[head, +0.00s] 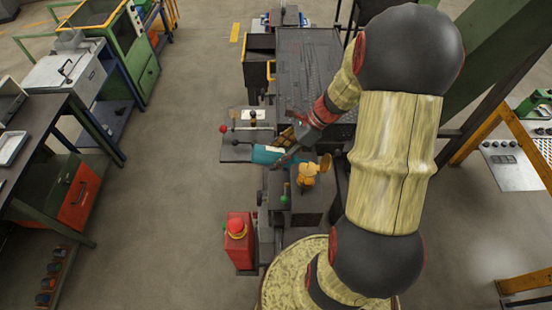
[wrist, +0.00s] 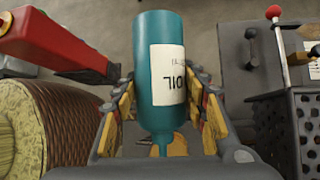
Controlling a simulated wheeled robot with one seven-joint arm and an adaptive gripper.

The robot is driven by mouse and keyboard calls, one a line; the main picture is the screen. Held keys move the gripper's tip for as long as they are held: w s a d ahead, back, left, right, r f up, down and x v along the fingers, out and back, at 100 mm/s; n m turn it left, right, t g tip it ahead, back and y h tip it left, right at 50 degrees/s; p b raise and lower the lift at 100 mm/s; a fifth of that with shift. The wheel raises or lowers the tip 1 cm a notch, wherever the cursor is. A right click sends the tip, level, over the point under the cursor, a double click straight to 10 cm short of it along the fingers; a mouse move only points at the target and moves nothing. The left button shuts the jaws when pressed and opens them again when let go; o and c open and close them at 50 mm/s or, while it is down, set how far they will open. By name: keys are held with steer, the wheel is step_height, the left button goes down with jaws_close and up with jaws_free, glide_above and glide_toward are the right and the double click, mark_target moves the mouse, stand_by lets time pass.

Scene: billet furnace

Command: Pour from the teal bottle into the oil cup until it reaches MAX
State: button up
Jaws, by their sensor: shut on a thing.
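The teal bottle (head: 268,154) is in my gripper (head: 292,150), held well off upright in the head view, with its neck end toward the right. In the wrist view the teal bottle (wrist: 152,60) sits between both padded fingers of my gripper (wrist: 160,105). Its white label reads OIL upside down, and its neck points to the bottom of the picture. A brass-yellow fitting (head: 307,176), which looks like the oil cup, stands on the machine just right of and below the bottle's neck end. The oil level, any MAX mark and any stream are too small or hidden to tell.
A red can (head: 240,245) stands left of the machine. A red-knobbed lever (head: 223,129) and a green knob (head: 284,199) stick up near the bottle. A dark workbench (head: 30,120) is at the left. The floor between bench and machine is clear.

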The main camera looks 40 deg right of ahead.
mark_target(264, 162)
steer(key=shift+s+d+r+t+y, duration=0.1)
steer(key=shift+d+r+t+y, duration=0.1)
steer(key=shift+r+t+y, duration=0.3)
steer(key=shift+r, duration=0.1)
stand_by(6.2)
steer(key=a+g+b, duration=0.1)
steer(key=w+a+f+n+g+b, duration=0.1)
steer(key=a, duration=0.1)
steer(key=a+n+h+b, duration=0.1)
steer(key=b, duration=0.1)
steer(key=shift+w+a+f+g, duration=0.2)
steer(key=shift+w+a+g, duration=0.1)
steer(key=shift+g, duration=0.1)
steer(key=shift+s+a+f+n+h+b, duration=0.1)
steer(key=shift+a+f+n+h+b, duration=0.15)
steer(key=shift+b, duration=0.3)
steer(key=shift+s+d+f+h+b, duration=0.15)
steer(key=shift+d+h+b, duration=0.1)
steer(key=shift+h+b, duration=0.15)
steer(key=d, duration=0.1)
steer(key=d+m+h, duration=0.1)
steer(key=d+m, duration=0.1)
steer(key=shift+s+d, duration=0.3)
steer(key=shift+d+f+m+h, duration=0.1)
steer(key=shift+m+h, duration=0.15)
steer(key=shift+h, duration=0.1)
